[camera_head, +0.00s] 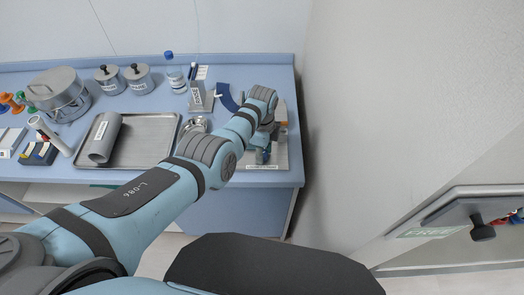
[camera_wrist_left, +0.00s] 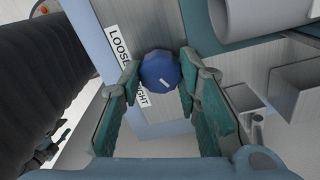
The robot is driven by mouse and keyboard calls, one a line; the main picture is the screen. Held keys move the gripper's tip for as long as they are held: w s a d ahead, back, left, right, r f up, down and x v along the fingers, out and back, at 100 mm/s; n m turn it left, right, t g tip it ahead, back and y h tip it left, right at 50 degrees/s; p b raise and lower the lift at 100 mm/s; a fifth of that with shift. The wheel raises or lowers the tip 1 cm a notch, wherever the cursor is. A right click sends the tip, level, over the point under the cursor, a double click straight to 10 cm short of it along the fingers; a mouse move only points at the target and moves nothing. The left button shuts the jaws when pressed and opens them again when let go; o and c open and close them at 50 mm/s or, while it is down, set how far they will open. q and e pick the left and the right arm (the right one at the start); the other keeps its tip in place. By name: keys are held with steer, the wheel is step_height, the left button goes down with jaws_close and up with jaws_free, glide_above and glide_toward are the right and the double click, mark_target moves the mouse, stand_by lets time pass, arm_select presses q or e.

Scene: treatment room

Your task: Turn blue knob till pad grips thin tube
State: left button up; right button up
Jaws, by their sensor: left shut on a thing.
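The blue knob (camera_wrist_left: 160,69) is round with a short white mark and sits between the labels LOOSE (camera_wrist_left: 121,46) and TIGHT, whose first letter is covered. My left gripper (camera_wrist_left: 159,80) has its two teal fingers on either side of the knob and is shut on it. In the head view my left gripper (camera_head: 263,152) is small, over the pale board at the counter's right end, and the knob is hidden there. A grey cylinder (camera_wrist_left: 262,14) lies at the upper right of the wrist view. I cannot make out the pad or the thin tube. My right gripper is out of view.
On the blue counter stand a metal tray (camera_head: 150,153) with a grey cylinder (camera_head: 105,138), a large lidded pot (camera_head: 58,92), two small lidded pots, and a bottle (camera_head: 175,78). The wall (camera_head: 350,130) is close on the right.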

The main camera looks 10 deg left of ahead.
arm_select(q)
steer(key=shift+m, duration=1.7)
steer(key=o, duration=1.1)
steer(key=shift+o, duration=0.2)
step_height(320, 180, up, 12)
